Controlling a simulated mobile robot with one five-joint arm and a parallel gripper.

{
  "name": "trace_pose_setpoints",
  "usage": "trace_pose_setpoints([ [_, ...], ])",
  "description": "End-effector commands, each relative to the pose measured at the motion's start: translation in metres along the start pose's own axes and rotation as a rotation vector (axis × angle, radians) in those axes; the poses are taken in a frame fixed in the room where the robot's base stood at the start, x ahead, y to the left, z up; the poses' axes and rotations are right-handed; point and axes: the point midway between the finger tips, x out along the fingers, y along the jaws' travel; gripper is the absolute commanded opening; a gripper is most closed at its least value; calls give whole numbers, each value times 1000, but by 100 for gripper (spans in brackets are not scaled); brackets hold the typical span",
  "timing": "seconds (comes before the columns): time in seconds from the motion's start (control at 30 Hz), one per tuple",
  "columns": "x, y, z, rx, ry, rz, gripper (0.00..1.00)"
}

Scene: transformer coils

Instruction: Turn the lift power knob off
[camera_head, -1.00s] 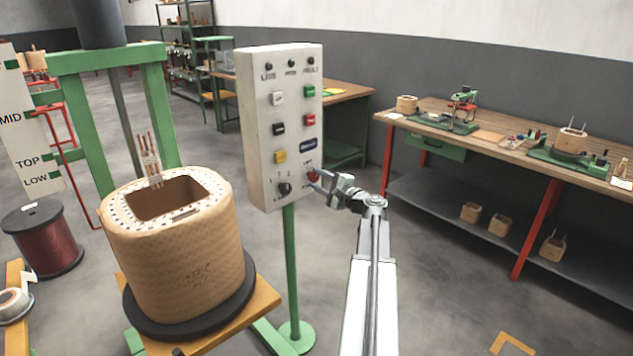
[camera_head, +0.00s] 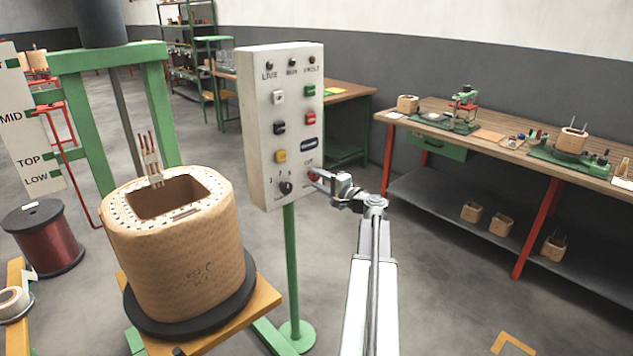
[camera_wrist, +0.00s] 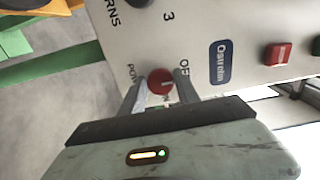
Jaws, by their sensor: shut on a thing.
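The lift power knob (camera_wrist: 160,82) is a small red round knob low on the control panel, with POWER, OFF and a partly hidden ON printed around it. My gripper (camera_wrist: 160,88) has one finger on each side of the knob and is shut on it. In the head view my gripper (camera_head: 316,176) reaches the lower right of the panel face and mostly covers the knob. The control panel (camera_head: 262,180) is a pale upright box on a green post.
A black knob (camera_head: 286,187) sits left of the red one. Push buttons, including a yellow one (camera_head: 280,156), are above. A large wound coil (camera_head: 180,250) stands left of the post. A workbench (camera_head: 480,150) is at right. Open floor lies between.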

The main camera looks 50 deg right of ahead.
Motion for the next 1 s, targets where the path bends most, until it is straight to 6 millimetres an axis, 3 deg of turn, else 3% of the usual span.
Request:
trace_pose_setpoints([
  [0.17,1,-2,-2,4,5,-4,0],
  [0.2,1,-2,-2,4,5,-4,43],
  [0.27,1,-2,-2,4,5,-4,59],
  [0.63,-6,0,-1,2,4,-1,59],
  [1.0,-71,-1,-1,3,5,-2,59],
])
